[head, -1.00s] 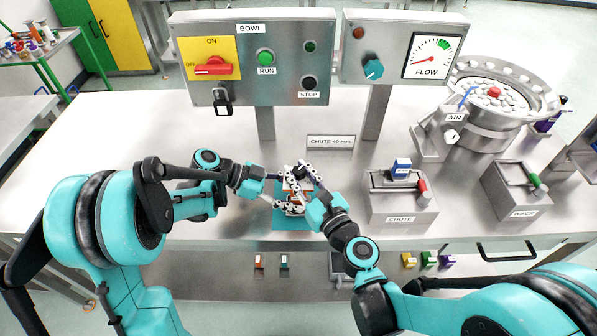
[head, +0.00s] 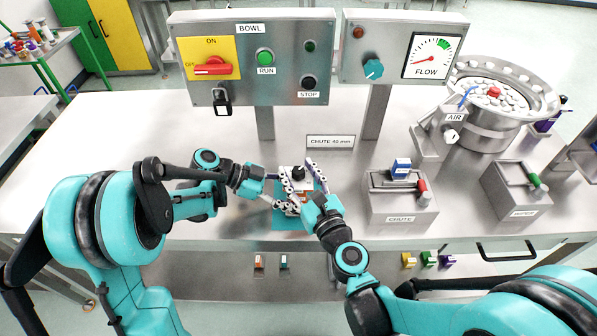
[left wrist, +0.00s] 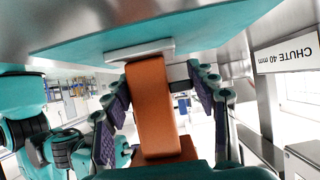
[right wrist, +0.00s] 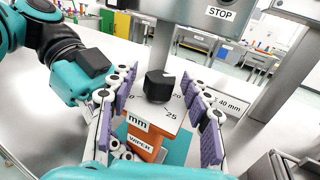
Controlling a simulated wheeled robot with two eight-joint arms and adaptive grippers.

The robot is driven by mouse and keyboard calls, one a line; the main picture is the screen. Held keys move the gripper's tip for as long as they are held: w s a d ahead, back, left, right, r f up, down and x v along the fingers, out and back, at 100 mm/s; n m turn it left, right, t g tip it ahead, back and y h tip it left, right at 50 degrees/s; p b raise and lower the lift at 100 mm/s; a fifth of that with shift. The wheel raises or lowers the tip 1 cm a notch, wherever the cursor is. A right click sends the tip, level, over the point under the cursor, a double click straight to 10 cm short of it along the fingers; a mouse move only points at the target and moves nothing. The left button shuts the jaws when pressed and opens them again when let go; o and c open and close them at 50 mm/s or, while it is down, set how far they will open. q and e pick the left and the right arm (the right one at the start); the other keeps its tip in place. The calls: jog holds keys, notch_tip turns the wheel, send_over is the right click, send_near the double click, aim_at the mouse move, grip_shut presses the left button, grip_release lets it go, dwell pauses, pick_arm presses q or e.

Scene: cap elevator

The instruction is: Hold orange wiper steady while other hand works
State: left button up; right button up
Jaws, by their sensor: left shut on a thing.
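The orange wiper (left wrist: 155,105) stands as an upright orange block between the fingers of my left gripper (left wrist: 160,78) in the left wrist view. My left gripper is shut on it, low at its side, in the head view (head: 284,204). In the right wrist view the wiper's orange front (right wrist: 141,143) shows below a pale top plate with millimetre marks. A black knob (right wrist: 159,86) sits on that plate. My right gripper (right wrist: 160,76) is open, its two purple-padded fingers on either side of the knob and apart from it. The head view shows the knob (head: 298,173) too.
The wiper stands on a teal mat (head: 286,221). A "CHUTE 40 mm" sign (right wrist: 228,102) is behind. The chute box (head: 401,207) stands to the right, and the bowl control panel (head: 251,58) rises behind. The steel bench is clear at the left.

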aim_at(298, 170)
jog(key=shift+r, duration=5)
pick_arm(q)
jog(key=o, duration=0.9)
jog(key=shift+o, duration=0.2)
